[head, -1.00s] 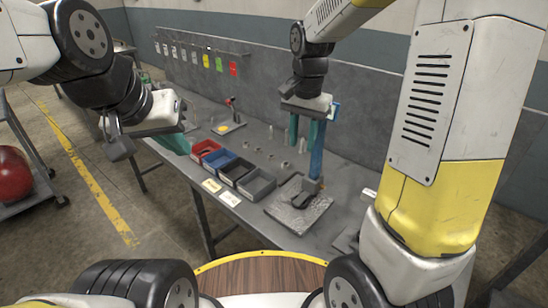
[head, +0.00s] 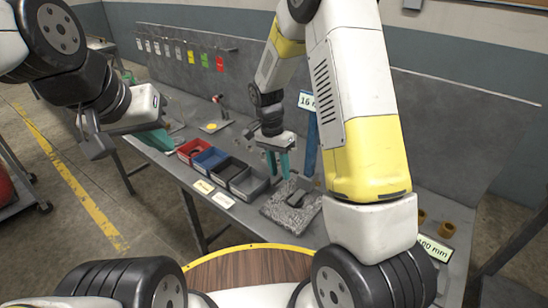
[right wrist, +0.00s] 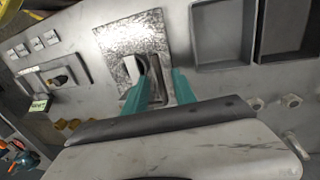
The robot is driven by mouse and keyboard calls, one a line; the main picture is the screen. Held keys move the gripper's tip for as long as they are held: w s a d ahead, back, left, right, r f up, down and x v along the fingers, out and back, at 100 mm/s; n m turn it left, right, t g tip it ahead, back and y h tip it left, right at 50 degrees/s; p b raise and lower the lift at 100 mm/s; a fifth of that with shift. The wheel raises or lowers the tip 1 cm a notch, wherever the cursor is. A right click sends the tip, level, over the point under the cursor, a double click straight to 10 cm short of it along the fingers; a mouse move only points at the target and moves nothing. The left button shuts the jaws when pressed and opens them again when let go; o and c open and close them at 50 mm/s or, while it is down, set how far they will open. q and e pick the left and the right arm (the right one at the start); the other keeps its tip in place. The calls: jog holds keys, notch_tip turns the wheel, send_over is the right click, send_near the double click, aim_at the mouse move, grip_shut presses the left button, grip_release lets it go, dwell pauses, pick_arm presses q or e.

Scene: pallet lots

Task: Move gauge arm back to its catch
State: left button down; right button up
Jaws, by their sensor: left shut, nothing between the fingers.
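A speckled stone plate (head: 280,210) lies on the bench with a dark block (head: 298,196) on it. A blue upright (head: 311,150) with a "16 m…" sign stands behind it, partly hidden by my right arm. I cannot tell for sure which part is the gauge arm or its catch. My right gripper (head: 278,163) is open, pointing down above the plate's back left; in the right wrist view its teal fingers (right wrist: 162,90) are apart, with the plate (right wrist: 115,38) beyond them. My left gripper (head: 157,141) is shut and empty at the bench's left end.
Red, blue, black and grey bins (head: 250,185) stand left of the plate, with white labels (head: 222,200) in front. A red-knobbed fixture with a yellow disc (head: 214,126) is farther back. Brown cylinders (head: 445,229) stand at right. A grey panel (head: 450,130) backs the bench.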

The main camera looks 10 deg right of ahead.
jog(key=shift+s+f, duration=0.1)
jog(key=shift+f, duration=0.25)
grip_shut()
dwell(1.2)
